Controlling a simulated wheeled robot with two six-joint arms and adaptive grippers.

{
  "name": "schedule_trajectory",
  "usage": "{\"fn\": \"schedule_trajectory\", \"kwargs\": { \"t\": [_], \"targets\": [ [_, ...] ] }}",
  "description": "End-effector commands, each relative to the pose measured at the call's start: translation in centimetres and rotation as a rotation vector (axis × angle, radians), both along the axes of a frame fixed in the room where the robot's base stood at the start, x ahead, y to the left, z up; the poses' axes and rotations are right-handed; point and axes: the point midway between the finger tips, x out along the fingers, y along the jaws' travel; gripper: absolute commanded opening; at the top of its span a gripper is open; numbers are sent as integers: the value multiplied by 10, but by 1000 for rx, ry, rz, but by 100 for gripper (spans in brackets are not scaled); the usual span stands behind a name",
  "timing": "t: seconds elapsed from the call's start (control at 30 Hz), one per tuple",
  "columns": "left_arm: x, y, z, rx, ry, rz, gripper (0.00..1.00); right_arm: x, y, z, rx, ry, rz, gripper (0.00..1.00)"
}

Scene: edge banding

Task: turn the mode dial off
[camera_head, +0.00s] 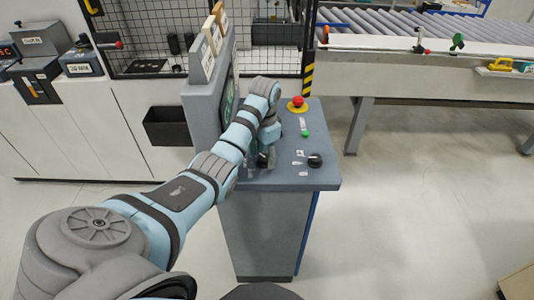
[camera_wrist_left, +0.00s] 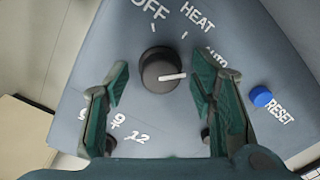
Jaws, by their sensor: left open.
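The mode dial (camera_wrist_left: 158,70) is a round black knob with a white pointer line, in the left wrist view. The pointer faces right, to the AUTO side and away from the OFF mark at upper left. My left gripper (camera_wrist_left: 160,80) is open, with one dark green finger on each side of the dial and a gap to each. In the head view my left gripper (camera_head: 264,158) is low over the control panel (camera_head: 275,180) and hides the mode dial there. My right gripper is not in view.
A blue RESET button (camera_wrist_left: 260,97) is close to the right finger. In the head view another black knob (camera_head: 315,160), a green button (camera_head: 305,133) and a red emergency stop (camera_head: 297,103) stand on the panel. A grey upright screen housing (camera_head: 203,105) rises left of my arm.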

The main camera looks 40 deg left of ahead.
Motion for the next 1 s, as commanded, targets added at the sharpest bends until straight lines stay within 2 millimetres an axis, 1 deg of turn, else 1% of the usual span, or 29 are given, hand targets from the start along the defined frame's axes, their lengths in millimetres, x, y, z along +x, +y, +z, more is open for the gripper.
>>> {"fn": "schedule_trajectory", "kwargs": {
  "t": [0.1,0.27,0.4,0.73,1.0],
  "targets": [
    [1,-1,0,0,0,-1,51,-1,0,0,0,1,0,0],
    [1,-1,0,0,0,-2,25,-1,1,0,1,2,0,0],
    [1,-1,1,0,-1,-2,3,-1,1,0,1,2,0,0],
    [1,-1,1,1,0,35,3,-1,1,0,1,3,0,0],
    [1,0,2,1,-1,183,3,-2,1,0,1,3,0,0]
  ]
}}
